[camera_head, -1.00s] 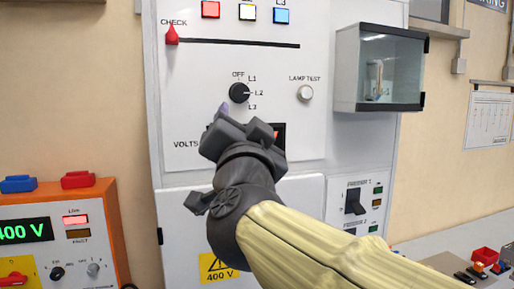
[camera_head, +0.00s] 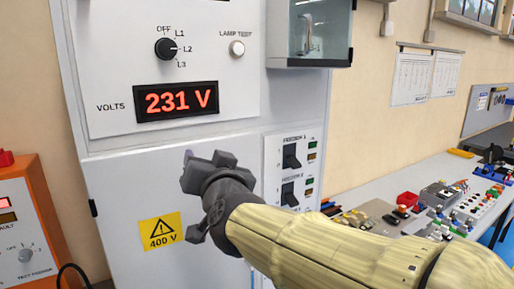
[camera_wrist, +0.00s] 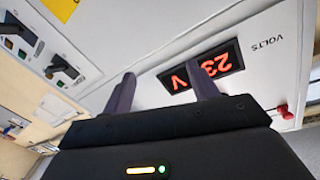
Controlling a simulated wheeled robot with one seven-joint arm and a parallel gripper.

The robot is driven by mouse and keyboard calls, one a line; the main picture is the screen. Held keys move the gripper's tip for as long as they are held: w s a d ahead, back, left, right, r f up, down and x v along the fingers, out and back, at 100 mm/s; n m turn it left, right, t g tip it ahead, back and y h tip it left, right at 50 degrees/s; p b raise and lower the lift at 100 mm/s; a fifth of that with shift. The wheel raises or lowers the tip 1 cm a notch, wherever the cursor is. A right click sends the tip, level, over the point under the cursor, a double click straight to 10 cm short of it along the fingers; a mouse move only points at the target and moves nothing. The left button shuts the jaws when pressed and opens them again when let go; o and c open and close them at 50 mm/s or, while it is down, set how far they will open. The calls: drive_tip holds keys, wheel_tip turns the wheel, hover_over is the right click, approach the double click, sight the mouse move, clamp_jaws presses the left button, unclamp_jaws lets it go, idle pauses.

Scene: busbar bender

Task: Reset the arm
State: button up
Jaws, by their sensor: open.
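My gripper (camera_head: 188,158) is in front of the white panel cabinet (camera_head: 135,185), below the red voltmeter display (camera_head: 177,101), which reads 231 V. In the wrist view my gripper (camera_wrist: 163,82) shows two dark fingers spread apart with nothing between them. The black rotary selector (camera_head: 166,48), marked OFF, L1, L2 and L3, stands above the display and apart from my gripper. Its pointer looks turned toward L2. The display also shows in the wrist view (camera_wrist: 208,68), rotated.
Feeder switches (camera_head: 291,155) sit on the cabinet to the right of my gripper. A glass-fronted box (camera_head: 310,35) juts out at upper right. An orange test unit (camera_head: 30,220) stands at left. A bench (camera_head: 375,190) with several parts runs along the right.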

drive_tip(key=d+f+g+h, duration=0.25)
drive_tip(key=d+f, duration=0.35)
drive_tip(key=f, duration=0.6)
drive_tip(key=d+f+g+h, duration=0.1)
drive_tip(key=d+f+g, duration=0.3)
drive_tip(key=d+f, duration=0.5)
drive_tip(key=s+d+f+g+h, duration=0.1)
drive_tip(key=s+d+f+g, duration=0.2)
drive_tip(key=s+d+f, duration=0.2)
drive_tip(key=s+d+f+g+h, duration=0.2)
drive_tip(key=s+d+f+g, duration=0.2)
drive_tip(key=s+f, duration=0.3)
wheel_tip(320, 180, down, 5)
drive_tip(key=shift+s+d+r, duration=0.1)
drive_tip(key=shift+s+d, duration=0.2)
drive_tip(key=shift+d, duration=0.35)
drive_tip(key=shift+w+g, duration=0.1)
drive_tip(key=shift+g, duration=0.15)
idle(1.0)
